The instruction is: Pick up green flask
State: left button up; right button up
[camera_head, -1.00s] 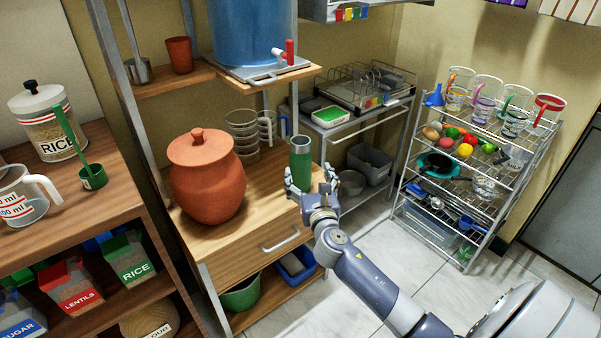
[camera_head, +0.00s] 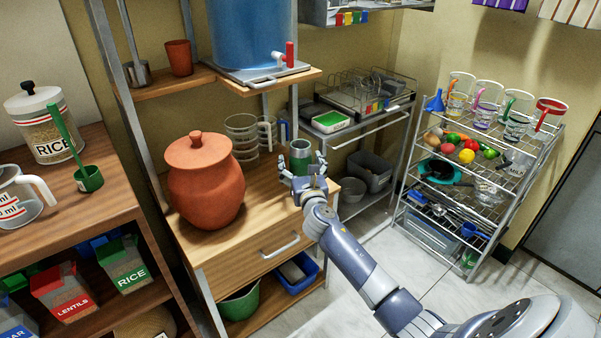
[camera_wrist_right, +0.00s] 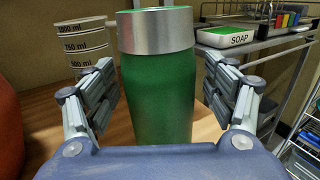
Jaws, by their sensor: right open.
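The green flask (camera_wrist_right: 157,95) has a silver band at its top and stands upright on the wooden cabinet top. In the head view its silver top (camera_head: 300,150) shows above my right gripper (camera_head: 303,180), which hides most of its body. In the right wrist view the flask is between the two open fingers of my right gripper (camera_wrist_right: 163,105). A gap shows on each side of it, so neither finger appears to touch it. My left gripper is not in view.
A clay pot (camera_head: 205,185) stands left of the flask. Clear measuring cups (camera_head: 243,135) stand behind it. A sink rack (camera_head: 365,85) and a wire shelf (camera_head: 470,160) with mugs and fruit are to the right. A blue water dispenser (camera_head: 250,32) is above.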

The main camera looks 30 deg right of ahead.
jog(key=c, duration=1.6)
jog(key=shift+r, duration=0.15)
jog(key=shift+c, duration=0.7)
jog(key=shift+r, duration=0.1)
